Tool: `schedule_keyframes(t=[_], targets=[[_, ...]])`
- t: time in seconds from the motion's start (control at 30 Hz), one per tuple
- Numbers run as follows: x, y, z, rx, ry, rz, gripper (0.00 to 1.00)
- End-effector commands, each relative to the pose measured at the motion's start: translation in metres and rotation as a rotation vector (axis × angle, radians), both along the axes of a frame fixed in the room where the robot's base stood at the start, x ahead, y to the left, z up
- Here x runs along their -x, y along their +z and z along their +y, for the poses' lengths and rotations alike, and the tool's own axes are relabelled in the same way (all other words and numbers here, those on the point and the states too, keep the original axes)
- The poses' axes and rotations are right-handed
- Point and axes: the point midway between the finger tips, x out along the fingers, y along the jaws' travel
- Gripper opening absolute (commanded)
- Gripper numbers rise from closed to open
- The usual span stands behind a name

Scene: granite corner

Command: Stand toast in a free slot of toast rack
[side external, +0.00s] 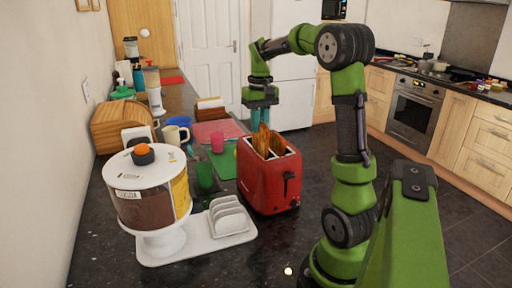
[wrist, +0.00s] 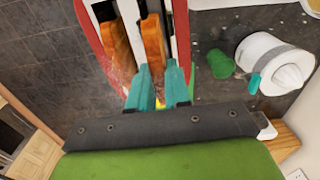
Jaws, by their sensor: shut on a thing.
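A red toaster (side external: 268,185) stands on the dark counter with two browned toast slices upright in its top slots. My gripper (side external: 261,124) points down over the toaster, its teal fingers shut on one toast slice (side external: 261,141). In the wrist view the held toast (wrist: 154,42) lies between the fingertips (wrist: 160,72), still within a toaster slot. The other toast (wrist: 119,45) sits in the neighbouring slot. The white toast rack (side external: 228,216) stands on a pale tray (side external: 197,246) to the left of the toaster; its slots look empty. I cannot make out the rack in the wrist view.
A tall cocoa dispenser (side external: 150,200) with an orange knob stands left of the rack. A bread bin (side external: 120,125) is against the wall. The counter in front is mostly clear.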

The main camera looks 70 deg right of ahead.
Motion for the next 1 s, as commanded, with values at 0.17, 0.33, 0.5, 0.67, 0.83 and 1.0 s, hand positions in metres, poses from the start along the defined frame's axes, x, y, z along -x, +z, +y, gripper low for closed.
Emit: schedule_keyframes(t=[0.17,0.33,0.5,0.67,0.83,1.0], targets=[[-0.001,0.035,0.0,0.003,0.001,-0.003,0.0],[-0.001,0.058,0.0,0.003,0.001,-0.002,0.0],[-0.001,0.086,0.0,0.003,0.0,-0.002,0.0],[-0.003,0.105,0.004,-0.001,0.036,0.0,0.0],[-0.015,0.104,0.028,-0.001,0.269,-0.002,0.0],[-0.028,0.104,0.059,0.004,0.576,-0.004,0.0]])
